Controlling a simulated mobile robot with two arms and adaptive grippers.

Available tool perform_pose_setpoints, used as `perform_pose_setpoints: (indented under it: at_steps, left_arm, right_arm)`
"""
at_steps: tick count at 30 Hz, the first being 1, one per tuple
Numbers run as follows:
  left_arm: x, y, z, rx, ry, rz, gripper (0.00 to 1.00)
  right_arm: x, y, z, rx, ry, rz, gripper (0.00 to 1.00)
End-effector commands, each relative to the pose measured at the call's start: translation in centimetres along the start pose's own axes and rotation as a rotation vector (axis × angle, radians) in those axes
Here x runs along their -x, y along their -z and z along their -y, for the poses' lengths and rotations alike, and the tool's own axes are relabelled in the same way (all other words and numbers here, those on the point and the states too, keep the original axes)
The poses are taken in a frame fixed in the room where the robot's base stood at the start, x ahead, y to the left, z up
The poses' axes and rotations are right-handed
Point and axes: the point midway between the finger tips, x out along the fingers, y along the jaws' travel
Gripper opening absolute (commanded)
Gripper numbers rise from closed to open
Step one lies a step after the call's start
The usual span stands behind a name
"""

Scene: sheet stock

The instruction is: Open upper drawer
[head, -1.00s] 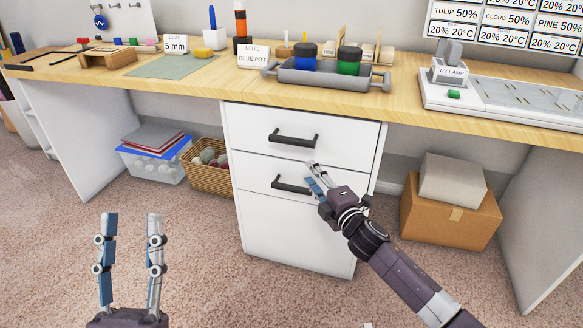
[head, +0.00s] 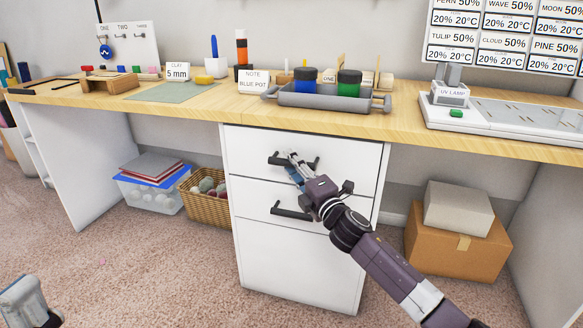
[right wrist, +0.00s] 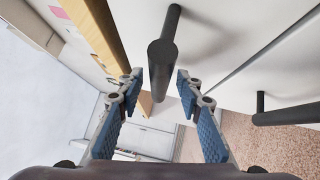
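The white upper drawer (head: 345,155) is flush with the cabinet under the desk, with a dark bar handle (head: 275,158). My right gripper (head: 292,160) is at this handle and hides its middle. In the right wrist view the right gripper (right wrist: 159,88) has its fingers spread apart. The handle (right wrist: 164,55) shows in the gap between the fingertips, with space on both sides. I cannot tell how deep it sits between them. Part of my left gripper (head: 28,302) shows at the lower left corner; its fingers are not clear.
A second drawer handle (head: 288,209) is below. The desk top (head: 215,105) overhangs the cabinet, with a grey tray (head: 325,100) of pots above. A wicker basket (head: 205,204) stands left of the cabinet, cardboard boxes (head: 455,250) right. The carpet in front is free.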

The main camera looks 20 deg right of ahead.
Motion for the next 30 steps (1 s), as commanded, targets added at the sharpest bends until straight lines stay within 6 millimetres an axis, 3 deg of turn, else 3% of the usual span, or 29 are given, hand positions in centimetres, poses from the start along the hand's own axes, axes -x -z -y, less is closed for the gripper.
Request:
perform_pose_setpoints:
  at_steps: [10, 19, 30]
  left_arm:
    - [0.11, -0.01, -0.01, 0.000, 0.000, -0.001, 0.40]
    - [0.13, -0.04, -0.02, 0.000, 0.000, 0.000, 0.40]
    - [0.10, -0.05, -0.01, 0.000, 0.000, 0.001, 0.40]
  right_arm:
    - [-0.44, 0.02, -0.01, 0.001, 0.000, -0.001, 0.33]
    - [-0.42, 0.01, 0.01, 0.001, 0.001, 0.000, 0.01]
    - [-0.38, 0.02, 0.04, 0.001, 0.001, 0.000, 0.00]
